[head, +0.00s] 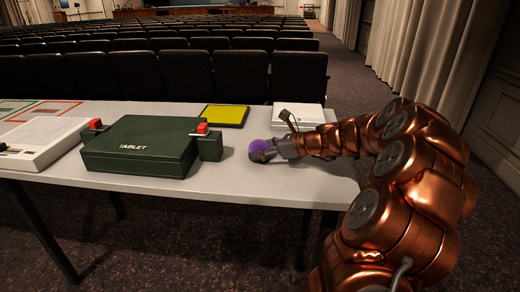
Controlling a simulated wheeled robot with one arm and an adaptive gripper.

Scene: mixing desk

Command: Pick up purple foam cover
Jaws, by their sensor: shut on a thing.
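The purple foam cover (261,147) is a small round purple thing near the right part of the white table. My gripper (264,153) is at the end of the copper arm, which reaches in from the right. Its grey fingers are shut on the purple foam cover and partly hide it. The cover is at or just above the table top; I cannot tell whether it touches.
A white mixing desk (38,143) is at the left. The table front (240,187) is clear.

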